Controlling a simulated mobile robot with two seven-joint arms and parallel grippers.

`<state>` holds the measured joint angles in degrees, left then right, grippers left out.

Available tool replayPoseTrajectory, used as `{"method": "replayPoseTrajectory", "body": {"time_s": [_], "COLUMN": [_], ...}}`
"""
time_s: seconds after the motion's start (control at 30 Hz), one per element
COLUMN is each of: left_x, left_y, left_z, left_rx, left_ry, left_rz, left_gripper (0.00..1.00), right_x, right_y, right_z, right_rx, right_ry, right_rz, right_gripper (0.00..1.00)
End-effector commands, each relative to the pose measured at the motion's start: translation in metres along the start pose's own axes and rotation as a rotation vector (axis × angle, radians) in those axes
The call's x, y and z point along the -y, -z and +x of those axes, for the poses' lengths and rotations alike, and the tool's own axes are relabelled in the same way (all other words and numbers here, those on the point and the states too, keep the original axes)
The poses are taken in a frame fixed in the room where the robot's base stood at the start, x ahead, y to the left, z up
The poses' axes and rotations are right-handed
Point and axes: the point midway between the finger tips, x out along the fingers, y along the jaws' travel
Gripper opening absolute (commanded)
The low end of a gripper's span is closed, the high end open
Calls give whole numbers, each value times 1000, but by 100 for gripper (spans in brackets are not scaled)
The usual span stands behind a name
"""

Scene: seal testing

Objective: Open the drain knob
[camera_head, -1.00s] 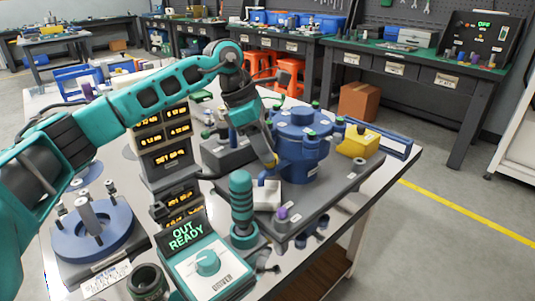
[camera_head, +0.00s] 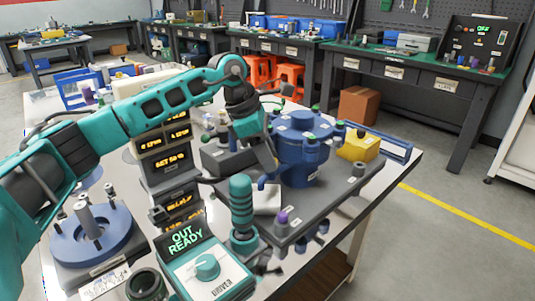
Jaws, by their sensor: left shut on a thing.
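The blue flanged vessel (camera_head: 303,148) stands on a dark grey base plate (camera_head: 335,203) in the middle of the table. My left arm reaches in from the left. My right gripper is not in view.
A purple-topped knob (camera_head: 282,217) stands at the plate's near edge. A teal-handled tool (camera_head: 241,205) stands close left of the gripper. A driver box (camera_head: 208,269) shows "OUT READY". A yellow block (camera_head: 358,146) sits right of the vessel.

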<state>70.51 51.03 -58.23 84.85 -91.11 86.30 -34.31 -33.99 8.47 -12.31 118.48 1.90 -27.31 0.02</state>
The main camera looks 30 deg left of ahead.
Motion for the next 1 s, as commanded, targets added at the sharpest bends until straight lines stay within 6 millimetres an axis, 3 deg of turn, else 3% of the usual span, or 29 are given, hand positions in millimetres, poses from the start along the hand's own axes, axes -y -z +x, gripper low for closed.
{"method": "replayPoseTrajectory", "body": {"time_s": [0.37, 1.0], "left_x": [1, 4], "left_y": [0, -2], "left_z": [-1, 0], "left_rx": [0, 1], "left_ry": [-46, -267], "left_rz": [-108, -641], "left_gripper": [3, 3], "right_x": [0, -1], "right_y": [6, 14], "right_z": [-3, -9], "right_rx": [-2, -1], "right_ry": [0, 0], "right_rz": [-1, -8], "right_gripper": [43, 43]}}
